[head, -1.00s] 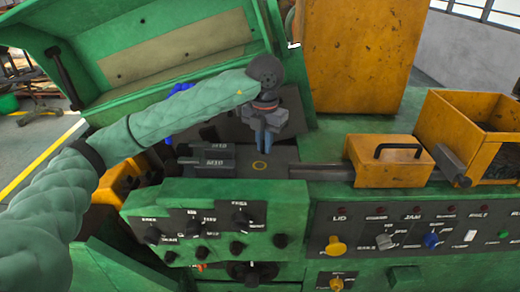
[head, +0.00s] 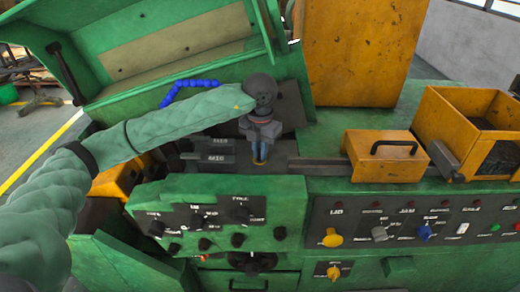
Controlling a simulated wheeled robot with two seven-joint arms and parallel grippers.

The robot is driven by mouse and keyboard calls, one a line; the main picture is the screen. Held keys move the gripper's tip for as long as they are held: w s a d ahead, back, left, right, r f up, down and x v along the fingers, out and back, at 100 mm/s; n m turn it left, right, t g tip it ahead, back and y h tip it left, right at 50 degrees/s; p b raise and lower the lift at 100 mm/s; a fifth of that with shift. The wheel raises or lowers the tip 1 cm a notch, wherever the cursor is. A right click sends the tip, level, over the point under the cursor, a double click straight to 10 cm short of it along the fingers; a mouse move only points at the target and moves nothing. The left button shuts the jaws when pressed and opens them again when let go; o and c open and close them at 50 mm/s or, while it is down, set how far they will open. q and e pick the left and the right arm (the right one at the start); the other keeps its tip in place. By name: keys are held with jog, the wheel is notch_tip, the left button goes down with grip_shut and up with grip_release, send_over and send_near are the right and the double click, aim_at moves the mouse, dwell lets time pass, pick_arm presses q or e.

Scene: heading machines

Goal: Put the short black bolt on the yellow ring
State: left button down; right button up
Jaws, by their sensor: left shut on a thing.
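My left gripper (head: 259,152) points down over the dark machine bed, with its fingertips right at the yellow ring (head: 259,164). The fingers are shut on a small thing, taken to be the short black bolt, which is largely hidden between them. Only part of the ring's yellow shows below the fingertips. I cannot tell whether the bolt touches the ring. My right gripper is not in view.
Dark labelled blocks (head: 213,162) stand just left of the ring. A yellow box with a black handle (head: 385,160) and an open yellow bin (head: 440,115) are on the right. A raised green lid (head: 165,45) stands behind; a control panel (head: 215,220) is in front.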

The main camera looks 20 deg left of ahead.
pick_arm(q)
jog(key=shift+f, duration=0.1)
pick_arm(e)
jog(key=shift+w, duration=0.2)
pick_arm(q)
jog(key=c, duration=1.4)
grip_release()
jog(key=shift+c, duration=0.2)
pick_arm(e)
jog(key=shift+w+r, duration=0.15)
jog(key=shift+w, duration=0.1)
pick_arm(q)
jog(key=shift+r, duration=0.2)
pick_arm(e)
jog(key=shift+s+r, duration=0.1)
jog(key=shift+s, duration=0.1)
